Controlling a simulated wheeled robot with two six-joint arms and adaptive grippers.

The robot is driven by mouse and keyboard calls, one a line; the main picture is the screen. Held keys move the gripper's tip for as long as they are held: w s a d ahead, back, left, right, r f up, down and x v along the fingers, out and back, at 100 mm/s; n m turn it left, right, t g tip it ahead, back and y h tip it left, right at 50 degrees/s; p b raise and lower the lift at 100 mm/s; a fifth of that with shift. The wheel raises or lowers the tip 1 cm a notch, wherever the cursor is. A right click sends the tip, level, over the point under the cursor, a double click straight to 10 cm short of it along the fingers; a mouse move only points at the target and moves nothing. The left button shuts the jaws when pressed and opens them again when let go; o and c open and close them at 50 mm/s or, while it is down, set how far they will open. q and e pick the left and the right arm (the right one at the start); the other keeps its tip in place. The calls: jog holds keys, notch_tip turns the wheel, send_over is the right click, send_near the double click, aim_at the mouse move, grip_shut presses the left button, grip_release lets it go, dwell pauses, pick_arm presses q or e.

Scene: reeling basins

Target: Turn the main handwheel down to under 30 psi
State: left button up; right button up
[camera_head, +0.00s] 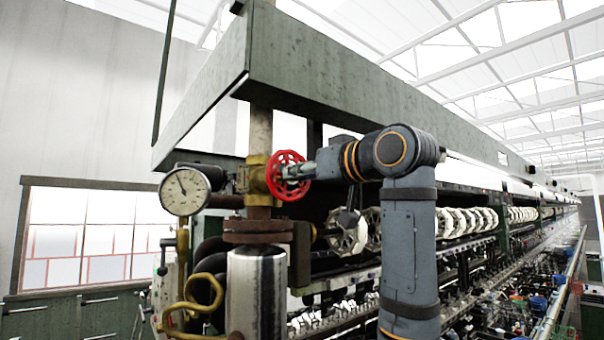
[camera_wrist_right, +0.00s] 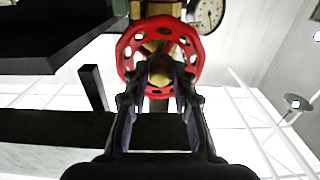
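The red main handwheel (camera_head: 287,158) sits on a brass valve (camera_head: 257,180) on the vertical pipe. A round white pressure gauge (camera_head: 185,189) is to its left; its dark needle points to the upper left, but the numbers are too small to read. My right gripper (camera_head: 291,172) reaches the wheel's face from the right. In the right wrist view the red wheel (camera_wrist_right: 158,50) is straight ahead, and my fingers (camera_wrist_right: 160,78) stand apart in front of its middle. I cannot tell whether they press on it. The gauge (camera_wrist_right: 208,14) is partly cut off there. My left gripper is not in view.
A green overhead beam (camera_head: 340,85) runs above the valve and my right arm. A silver cylinder (camera_head: 257,290) and brass pipework (camera_head: 190,300) are below. Reeling machinery with several white reels (camera_head: 450,222) extends behind to the right.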

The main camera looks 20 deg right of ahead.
jog(key=m+b, duration=0.1)
jog(key=m, duration=0.2)
jog(key=shift+m, duration=0.4)
grip_shut()
jog(key=m+b, duration=0.4)
jog(key=m, duration=2.1)
jog(key=shift+b, duration=0.35)
jog(key=o, duration=0.9)
grip_release()
jog(key=shift+w, duration=0.1)
jog(key=shift+c, duration=0.2)
jog(key=shift+c, duration=0.3)
